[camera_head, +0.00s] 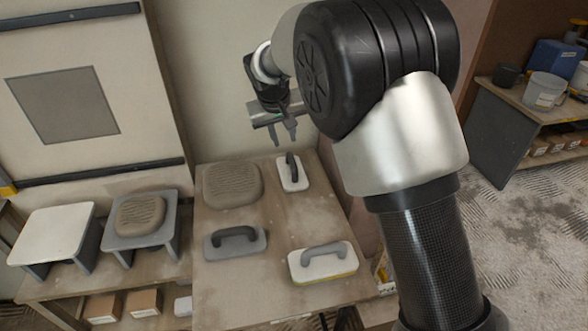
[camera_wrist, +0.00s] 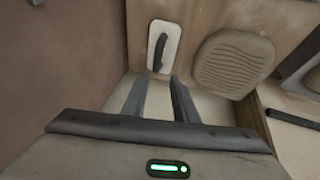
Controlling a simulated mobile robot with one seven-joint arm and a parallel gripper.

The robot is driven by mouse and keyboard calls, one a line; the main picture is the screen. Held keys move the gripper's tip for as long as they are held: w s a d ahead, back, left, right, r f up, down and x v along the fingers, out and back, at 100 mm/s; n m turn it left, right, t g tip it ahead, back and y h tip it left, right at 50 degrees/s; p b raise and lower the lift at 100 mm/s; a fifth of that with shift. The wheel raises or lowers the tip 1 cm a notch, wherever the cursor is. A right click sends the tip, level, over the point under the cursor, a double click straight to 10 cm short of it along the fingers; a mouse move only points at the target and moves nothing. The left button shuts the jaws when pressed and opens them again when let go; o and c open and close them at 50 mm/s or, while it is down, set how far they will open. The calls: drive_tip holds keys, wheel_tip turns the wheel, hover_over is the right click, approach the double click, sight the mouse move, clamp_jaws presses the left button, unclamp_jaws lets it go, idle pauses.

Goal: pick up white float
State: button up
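A white float (camera_head: 302,182) with a black handle lies at the back of the wooden table. It also shows in the wrist view (camera_wrist: 172,34), at the top centre. A second white float (camera_head: 341,269) with a grey handle and a yellowish lower edge lies nearer the front. My gripper (camera_head: 284,138) is above and behind the black-handled float, apart from it. In the wrist view my gripper (camera_wrist: 161,78) has its two fingers spread with nothing between them; the black-handled float appears beyond their tips.
A brown ribbed pad (camera_head: 232,185) lies left of the black-handled float and shows in the wrist view (camera_wrist: 234,62). A grey float (camera_head: 220,248) lies in front of that pad. Small stands (camera_head: 55,232) are at the left. The table's (camera_head: 285,218) middle is bare.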

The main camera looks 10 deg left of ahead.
sight(293, 163)
drive_tip(key=b+x, duration=0.1)
drive_tip(key=x, duration=0.9)
drive_tip(key=shift+w+d+f, duration=0.1)
drive_tip(key=shift+w+f, duration=0.05)
drive_tip(key=shift+f, duration=0.1)
drive_tip(key=f, duration=0.3)
drive_tip(key=w+d+f, duration=0.1)
drive_tip(key=shift+f+b, duration=0.15)
drive_tip(key=shift+b, duration=0.2)
drive_tip(key=shift+w+a+f, duration=0.1)
drive_tip(key=shift+w+f, duration=0.2)
drive_tip(key=shift+f, duration=0.1)
drive_tip(key=shift+c, duration=0.4)
clamp_jaws()
